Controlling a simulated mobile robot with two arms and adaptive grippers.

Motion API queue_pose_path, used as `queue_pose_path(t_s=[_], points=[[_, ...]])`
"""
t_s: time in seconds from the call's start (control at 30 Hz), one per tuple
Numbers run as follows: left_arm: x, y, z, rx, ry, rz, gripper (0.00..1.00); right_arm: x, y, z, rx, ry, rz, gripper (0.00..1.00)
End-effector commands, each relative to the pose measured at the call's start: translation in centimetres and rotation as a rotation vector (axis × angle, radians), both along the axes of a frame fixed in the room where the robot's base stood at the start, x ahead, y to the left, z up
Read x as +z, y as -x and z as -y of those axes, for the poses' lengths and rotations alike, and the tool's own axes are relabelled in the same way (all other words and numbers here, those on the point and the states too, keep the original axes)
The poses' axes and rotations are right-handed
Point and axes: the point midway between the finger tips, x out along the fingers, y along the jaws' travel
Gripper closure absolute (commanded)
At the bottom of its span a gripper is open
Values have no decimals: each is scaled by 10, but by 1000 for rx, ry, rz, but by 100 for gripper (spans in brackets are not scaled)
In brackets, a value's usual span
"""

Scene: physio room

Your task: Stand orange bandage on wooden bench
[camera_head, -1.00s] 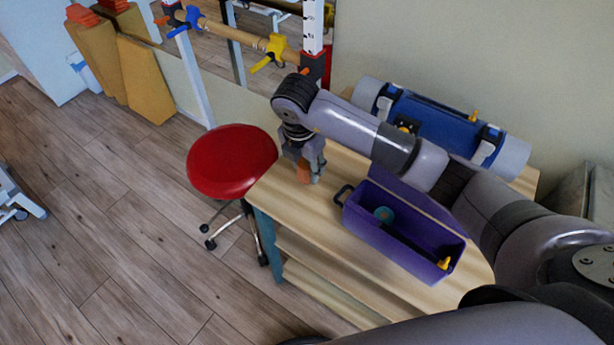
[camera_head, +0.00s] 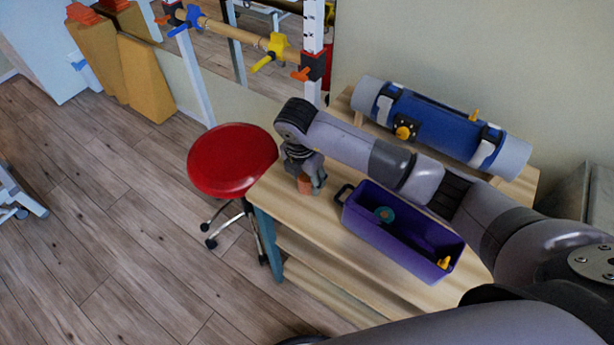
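The wooden bench (camera_head: 325,228) has a pale wood top and stands in the middle of the view, with a shelf below. My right gripper (camera_head: 305,185) points down at the bench's left end. Its fingers are around the small orange bandage (camera_head: 304,184), which shows between them and looks held. The bandage is low, at or just above the bench top; I cannot tell whether it touches. The fingers hide part of it. My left gripper is not in view.
A purple bin (camera_head: 395,240) with a teal roll and a yellow item stands on the bench, right of the gripper. A blue and grey cylinder (camera_head: 440,125) lies behind my arm. A red stool (camera_head: 232,160) stands close to the bench's left end.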

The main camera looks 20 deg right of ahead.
Motion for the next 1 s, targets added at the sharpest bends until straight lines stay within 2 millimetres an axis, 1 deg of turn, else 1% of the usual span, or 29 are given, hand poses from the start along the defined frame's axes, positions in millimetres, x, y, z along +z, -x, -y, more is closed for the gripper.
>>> queue_pose_path(t_s=[0.03,0.1,0.13,0.4,0.47,0.53,0.67,0.9,1.0], points=[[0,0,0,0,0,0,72,0,0,0,0,0,0,49],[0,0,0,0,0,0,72,0,0,0,0,0,0,44],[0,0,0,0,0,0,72,0,0,0,0,0,0,43],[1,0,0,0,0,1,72,1,0,0,0,0,0,43],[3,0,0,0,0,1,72,4,0,0,0,0,0,43],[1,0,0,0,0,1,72,9,0,-1,0,-1,3,43],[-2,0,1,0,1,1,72,30,1,-4,2,-1,5,43],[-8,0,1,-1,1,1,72,83,6,-10,2,-1,5,43],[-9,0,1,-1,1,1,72,100,8,-12,2,-1,4,43]])
